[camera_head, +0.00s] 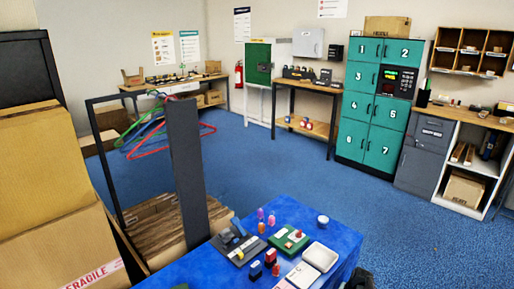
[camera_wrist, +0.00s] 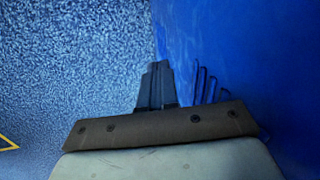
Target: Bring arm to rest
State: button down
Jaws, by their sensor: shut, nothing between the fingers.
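My gripper (camera_wrist: 156,68) shows in the wrist view, with its two dark fingers closed together and nothing between them. It points down past the side of the blue-covered table (camera_wrist: 250,50), over the blue carpet. It looks apart from the table cover, though the exact gap cannot be told. In the head view the gripper is not clearly seen; a dark shape at the lower edge beside the table (camera_head: 345,262) is too cut off to name.
The table bears a green board (camera_head: 290,240), a white tray (camera_head: 320,257), a small white cup (camera_head: 323,220) and stamps. Cartons (camera_head: 50,190) stand at left, beside a rack with hangers (camera_head: 170,133). Teal lockers (camera_head: 375,105) stand behind. Carpet (camera_head: 285,170) between them is clear.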

jog(key=s+a+f+n+g, duration=0.2)
jog(key=s+a, duration=0.3)
jog(key=s, duration=0.8)
jog(key=s+a+f+n+g+h, duration=0.1)
jog(key=s+a+f+n+g, duration=0.2)
jog(key=s, duration=1)
jog(key=s+a+f+n+g+h, duration=0.1)
jog(key=s+a+f, duration=0.5)
jog(key=s, duration=0.7)
jog(key=shift+a+n+g, duration=0.9)
jog(key=shift+a+g, duration=0.2)
jog(key=shift+a, duration=0.1)
jog(key=c, duration=1.8)
grip_release()
jog(key=shift+c, duration=0.2)
